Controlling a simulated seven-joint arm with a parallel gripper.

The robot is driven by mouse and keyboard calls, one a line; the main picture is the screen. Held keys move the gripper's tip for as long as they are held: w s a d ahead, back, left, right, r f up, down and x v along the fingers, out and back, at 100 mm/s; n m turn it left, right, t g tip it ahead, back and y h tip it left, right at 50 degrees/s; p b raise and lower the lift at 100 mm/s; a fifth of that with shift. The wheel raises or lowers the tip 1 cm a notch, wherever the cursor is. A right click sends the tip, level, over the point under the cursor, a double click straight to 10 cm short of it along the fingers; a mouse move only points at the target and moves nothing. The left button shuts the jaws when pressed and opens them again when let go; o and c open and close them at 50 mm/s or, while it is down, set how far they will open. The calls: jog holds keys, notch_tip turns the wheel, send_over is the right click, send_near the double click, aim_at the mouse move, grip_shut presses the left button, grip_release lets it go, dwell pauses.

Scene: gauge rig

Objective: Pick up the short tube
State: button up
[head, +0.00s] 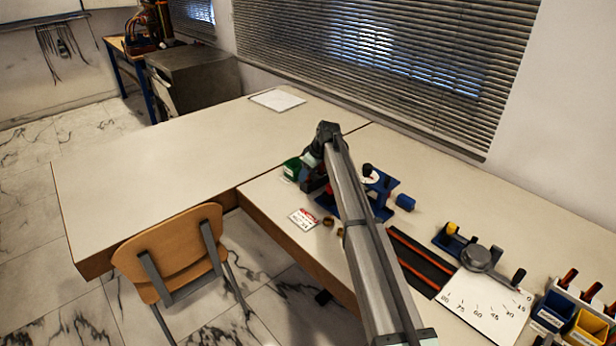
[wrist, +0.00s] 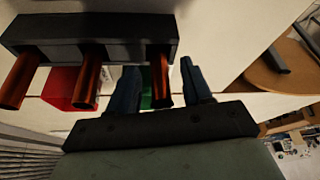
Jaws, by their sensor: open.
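In the wrist view a black rack (wrist: 60,36) holds three copper-coloured tubes, a left one (wrist: 20,82), a middle one (wrist: 88,80) and a right one (wrist: 162,84). Which of them is the short tube I cannot tell for sure. My gripper (wrist: 158,68) is open, with one dark blue finger on each side of the right tube. The fingers look apart from the tube; I cannot tell how far it reaches between them in depth. In the head view my arm hides the rack and the fingers.
A red bin (wrist: 62,88) and a green bin (head: 293,168) are close to my gripper. A blue stand (head: 381,192), a blue cylinder (head: 405,202), a card (head: 302,218) and a small brass ring (head: 328,221) are nearby. A gauge (head: 481,257) is at right. The left table (head: 170,170) is mostly clear.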

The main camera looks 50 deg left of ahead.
jog(key=shift+c, duration=0.4)
grip_shut()
jog(key=shift+r, duration=0.1)
